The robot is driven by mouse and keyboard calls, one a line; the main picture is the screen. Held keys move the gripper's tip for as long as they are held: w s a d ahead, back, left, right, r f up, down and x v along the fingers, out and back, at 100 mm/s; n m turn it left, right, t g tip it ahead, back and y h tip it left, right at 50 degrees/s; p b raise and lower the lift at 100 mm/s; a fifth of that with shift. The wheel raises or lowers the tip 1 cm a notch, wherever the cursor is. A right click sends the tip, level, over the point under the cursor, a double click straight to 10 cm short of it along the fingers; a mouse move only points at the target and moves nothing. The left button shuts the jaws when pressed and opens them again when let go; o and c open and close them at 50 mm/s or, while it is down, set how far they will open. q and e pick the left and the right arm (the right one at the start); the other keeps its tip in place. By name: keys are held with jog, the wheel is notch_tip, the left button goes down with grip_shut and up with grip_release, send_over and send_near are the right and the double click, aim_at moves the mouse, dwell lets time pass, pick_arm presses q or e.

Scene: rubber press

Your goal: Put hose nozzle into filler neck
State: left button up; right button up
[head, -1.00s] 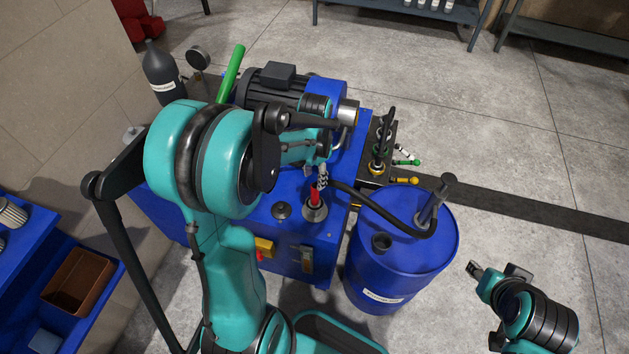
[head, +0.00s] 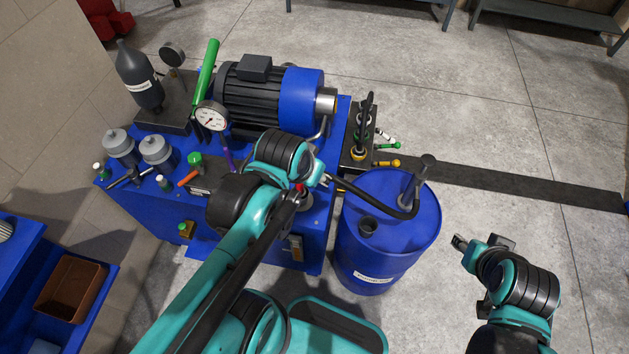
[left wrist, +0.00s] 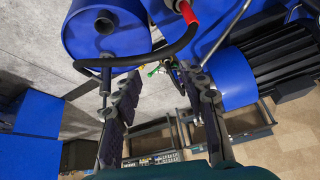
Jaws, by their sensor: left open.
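The hose nozzle with its red sleeve (head: 300,187) stands at the filler neck (head: 306,202) on the blue press unit. My left arm partly covers both, so how deep the nozzle sits cannot be told. The red sleeve also shows at the top of the left wrist view (left wrist: 188,12), with the black hose (left wrist: 150,53) curving from it to the drum. My left gripper (left wrist: 158,74) is open and empty, its fingers apart from the red sleeve. In the head view its fingers are mostly hidden. My right gripper (head: 462,243) hangs over the floor at the right; its jaw opening is unclear.
A blue drum (head: 385,245) with a pump stands right of the press unit. The motor (head: 255,95), pressure gauge (head: 211,117) and valve block with coloured levers (head: 360,150) surround the work spot. A brown bin (head: 70,290) is at lower left.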

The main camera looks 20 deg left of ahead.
pick_arm(q)
jog(key=shift+s+d+n+t, duration=0.4)
jog(key=shift+s+d+t, duration=0.35)
jog(key=shift+s, duration=0.3)
